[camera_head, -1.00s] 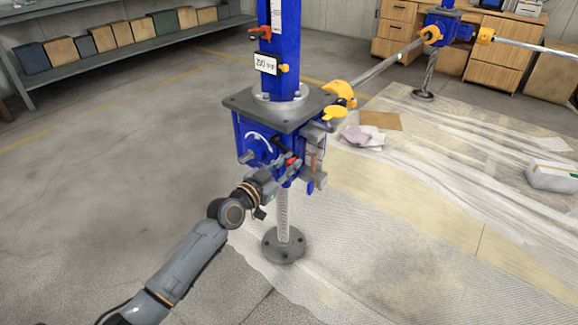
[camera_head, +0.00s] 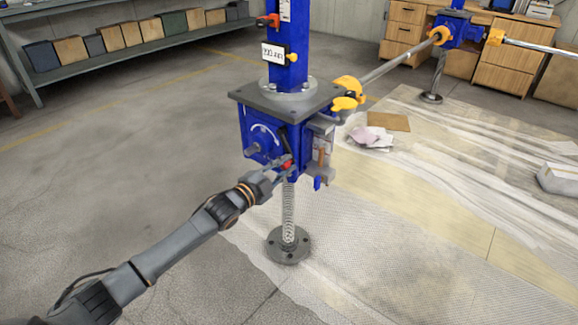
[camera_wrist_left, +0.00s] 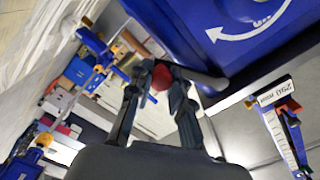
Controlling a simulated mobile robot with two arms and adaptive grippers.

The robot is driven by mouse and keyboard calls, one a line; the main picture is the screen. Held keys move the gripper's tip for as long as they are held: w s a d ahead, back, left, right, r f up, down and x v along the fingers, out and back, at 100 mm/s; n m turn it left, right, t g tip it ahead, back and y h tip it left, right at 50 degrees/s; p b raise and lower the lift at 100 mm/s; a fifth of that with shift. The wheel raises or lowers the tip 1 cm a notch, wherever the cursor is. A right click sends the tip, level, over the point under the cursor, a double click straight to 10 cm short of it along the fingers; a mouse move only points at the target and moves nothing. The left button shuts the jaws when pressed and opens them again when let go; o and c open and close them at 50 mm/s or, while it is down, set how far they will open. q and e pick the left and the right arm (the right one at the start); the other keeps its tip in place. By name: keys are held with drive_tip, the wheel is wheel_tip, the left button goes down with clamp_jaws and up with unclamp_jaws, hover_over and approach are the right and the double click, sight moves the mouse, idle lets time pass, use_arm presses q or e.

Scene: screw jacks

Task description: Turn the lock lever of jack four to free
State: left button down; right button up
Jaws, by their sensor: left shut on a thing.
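The near jack has a blue housing (camera_head: 262,137) under a dark square plate, with a white curved arrow on its face. I cannot read a jack number. A dark lever with a red knob (camera_head: 287,165) hangs on the housing, its knob end down. My left gripper (camera_head: 283,170) is shut around the red knob, below the arrow face. In the left wrist view the red knob (camera_wrist_left: 161,77) sits between the two dark fingers, and the white arrow (camera_wrist_left: 250,28) is beyond at upper right. The fingers hide part of the lever. My right gripper is not in view.
A yellow coupling (camera_head: 347,88) and a rod lead to another blue jack (camera_head: 459,30) at the back. Plastic sheeting covers the floor at right. The floor at left is clear.

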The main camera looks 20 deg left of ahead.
use_arm(q)
drive_tip(key=shift+w+a+f+m, duration=0.25)
drive_tip(key=shift+a+m, duration=0.45)
drive_tip(key=shift+m, duration=0.35)
drive_tip(key=shift+w+a+f+m, duration=0.25)
drive_tip(key=shift+a+m, duration=0.4)
drive_tip(key=shift+m, duration=0.45)
drive_tip(key=shift+w+a+f+m, duration=0.25)
drive_tip(key=shift+a+m, duration=0.45)
drive_tip(key=shift+m, duration=0.35)
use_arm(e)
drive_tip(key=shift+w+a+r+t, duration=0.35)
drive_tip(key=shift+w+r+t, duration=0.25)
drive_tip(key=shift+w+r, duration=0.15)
use_arm(q)
drive_tip(key=c, duration=1.2)
unclamp_jaws()
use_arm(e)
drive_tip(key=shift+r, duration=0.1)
use_arm(q)
drive_tip(key=shift+s, duration=0.1)
